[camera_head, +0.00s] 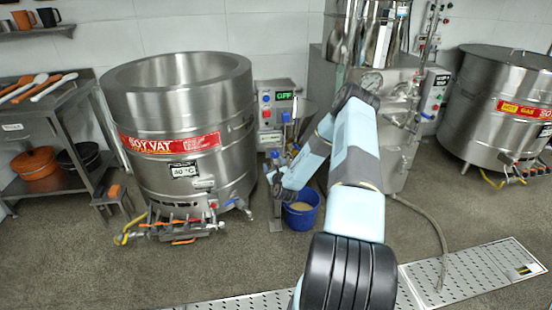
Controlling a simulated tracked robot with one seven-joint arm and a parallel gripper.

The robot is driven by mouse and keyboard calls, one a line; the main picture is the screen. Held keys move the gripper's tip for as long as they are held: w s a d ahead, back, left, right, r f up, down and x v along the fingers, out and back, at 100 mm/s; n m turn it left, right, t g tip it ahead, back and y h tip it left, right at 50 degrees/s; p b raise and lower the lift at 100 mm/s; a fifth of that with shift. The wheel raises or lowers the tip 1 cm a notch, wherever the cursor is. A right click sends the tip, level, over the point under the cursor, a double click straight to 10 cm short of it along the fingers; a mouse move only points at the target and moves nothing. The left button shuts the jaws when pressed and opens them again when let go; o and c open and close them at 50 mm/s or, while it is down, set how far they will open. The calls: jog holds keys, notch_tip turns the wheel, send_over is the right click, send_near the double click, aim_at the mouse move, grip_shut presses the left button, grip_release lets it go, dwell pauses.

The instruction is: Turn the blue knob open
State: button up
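My arm rises in the middle of the camera_head view and bends down to the left. My gripper (279,182) is at its end, above and left of the blue bucket and right of the hot vat. It is small and dark there, and I cannot tell whether its fingers are open or shut. Small blue parts show close by: a blue piece (275,154) just above the gripper and another (286,117) higher up, in front of the control box. I cannot tell which one is the blue knob. The machine behind is partly hidden by my arm.
The large steel vat (190,110) with a red label stands left, with pipes and a burner at its foot. The control box (276,105) shows a green display. A blue bucket (302,212) stands on the floor. Another vat (497,115) is at right. The front left floor is clear.

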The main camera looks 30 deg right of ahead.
aim_at(276, 156)
notch_tip(276, 156, down, 4)
jog(key=s+d+m+h, duration=0.2)
jog(key=m, duration=0.2)
jog(key=x, duration=1.3)
jog(key=shift+w+r, duration=0.15)
jog(key=shift+w, duration=0.1)
jog(key=shift+c, duration=0.3)
jog(key=c, duration=0.9)
jog(key=shift+d, duration=0.2)
jog(key=shift+c, duration=0.4)
jog(key=shift+a, duration=0.15)
